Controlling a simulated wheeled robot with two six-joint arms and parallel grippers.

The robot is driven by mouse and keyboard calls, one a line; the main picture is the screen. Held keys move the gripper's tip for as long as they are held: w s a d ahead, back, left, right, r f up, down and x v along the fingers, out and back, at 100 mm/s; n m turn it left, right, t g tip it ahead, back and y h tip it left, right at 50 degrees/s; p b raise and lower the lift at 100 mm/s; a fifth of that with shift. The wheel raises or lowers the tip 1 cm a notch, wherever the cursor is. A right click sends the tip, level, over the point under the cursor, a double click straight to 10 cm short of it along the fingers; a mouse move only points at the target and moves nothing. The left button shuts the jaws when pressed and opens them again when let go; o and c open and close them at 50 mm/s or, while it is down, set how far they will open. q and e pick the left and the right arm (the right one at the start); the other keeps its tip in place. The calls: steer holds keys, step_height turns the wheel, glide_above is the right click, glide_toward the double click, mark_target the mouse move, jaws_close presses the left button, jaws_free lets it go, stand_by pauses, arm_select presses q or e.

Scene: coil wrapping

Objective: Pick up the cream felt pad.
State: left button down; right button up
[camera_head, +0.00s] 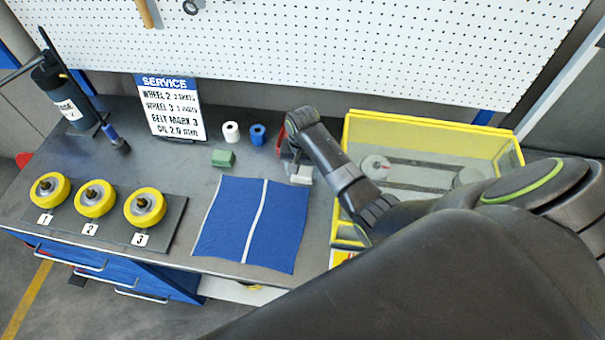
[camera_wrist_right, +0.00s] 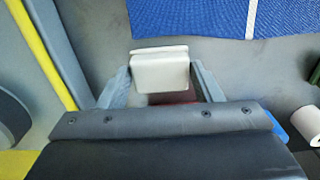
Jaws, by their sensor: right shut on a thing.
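The cream felt pad (camera_head: 303,175) is a small pale block to the right of the blue cloth's top right corner. In the right wrist view the pad (camera_wrist_right: 160,73) sits between the two grey fingers. My right gripper (camera_head: 292,168) is shut on the pad, its fingers on either side. I cannot tell whether the pad touches the bench top. My left gripper is not in view.
The blue cloth (camera_head: 233,222) lies flat. A green block (camera_head: 223,158), white roll (camera_head: 231,132), blue roll (camera_head: 258,135) and partly hidden red item (camera_head: 281,138) are near. A yellow-framed case (camera_head: 432,123) stands right. Yellow wheels (camera_head: 95,199) sit left.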

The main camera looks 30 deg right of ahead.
mark_target(302, 172)
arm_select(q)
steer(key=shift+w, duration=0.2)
arm_select(e)
steer(key=shift+r, duration=0.2)
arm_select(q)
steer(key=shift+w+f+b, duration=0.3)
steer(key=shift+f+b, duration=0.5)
arm_select(e)
step_height(302, 172, up, 10)
steer(key=shift+f, duration=0.25)
steer(key=shift+o, duration=1.4)
steer(key=shift+c, duration=1)
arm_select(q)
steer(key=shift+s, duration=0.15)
